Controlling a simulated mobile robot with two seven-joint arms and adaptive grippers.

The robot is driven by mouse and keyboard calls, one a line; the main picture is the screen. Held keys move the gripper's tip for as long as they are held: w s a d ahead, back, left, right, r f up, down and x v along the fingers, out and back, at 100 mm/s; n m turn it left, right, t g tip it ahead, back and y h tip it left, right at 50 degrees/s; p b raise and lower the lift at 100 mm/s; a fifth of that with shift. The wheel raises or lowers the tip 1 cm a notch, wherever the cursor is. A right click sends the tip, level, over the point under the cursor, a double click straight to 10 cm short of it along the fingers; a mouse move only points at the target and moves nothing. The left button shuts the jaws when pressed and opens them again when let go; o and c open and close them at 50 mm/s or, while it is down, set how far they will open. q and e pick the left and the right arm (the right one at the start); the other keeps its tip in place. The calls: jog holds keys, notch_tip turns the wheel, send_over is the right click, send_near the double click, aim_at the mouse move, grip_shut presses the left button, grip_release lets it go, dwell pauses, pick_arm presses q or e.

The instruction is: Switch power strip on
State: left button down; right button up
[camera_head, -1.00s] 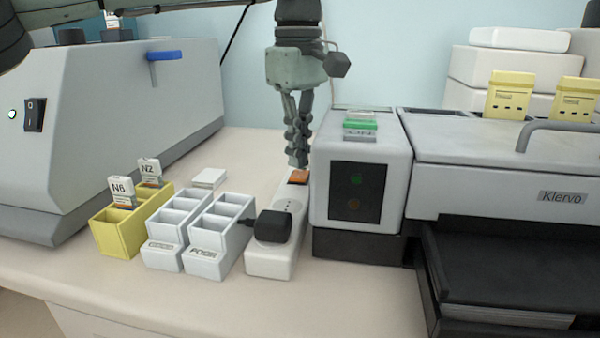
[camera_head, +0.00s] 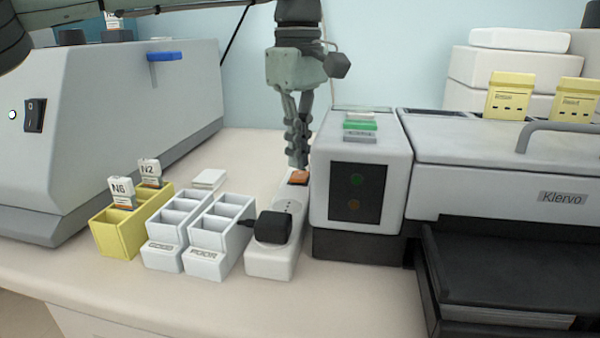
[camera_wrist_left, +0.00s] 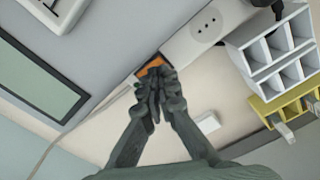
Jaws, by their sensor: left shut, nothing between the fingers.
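The white power strip (camera_head: 270,262) lies on the bench beside the grey machine, with a black plug (camera_head: 272,227) in it. Its orange switch (camera_head: 299,177) is at the far end. My left gripper (camera_head: 299,164) points down with its fingers shut and empty, and its tips are at the switch. In the left wrist view the fingertips (camera_wrist_left: 156,76) overlap the orange switch (camera_wrist_left: 150,66), hiding part of it. Whether they press it, I cannot tell. A bare socket shows on the strip (camera_wrist_left: 204,28). My right gripper is not in view.
The grey machine (camera_head: 362,165) stands close to the right of the strip; its two round indicators look dim. White slide racks (camera_head: 207,262) and a yellow rack (camera_head: 112,240) stand to the left. A small white box (camera_head: 208,178) lies behind them. The front bench is clear.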

aim_at(298, 177)
pick_arm(q)
jog(key=shift+f+b, duration=0.45)
jog(key=shift+f, duration=0.6)
dwell(0.4)
jog(key=shift+r, duration=0.15)
notch_tip(298, 177, up, 3)
jog(key=p, duration=0.3)
jog(key=shift+r+p, duration=0.55)
jog(key=shift+r, duration=1.35)
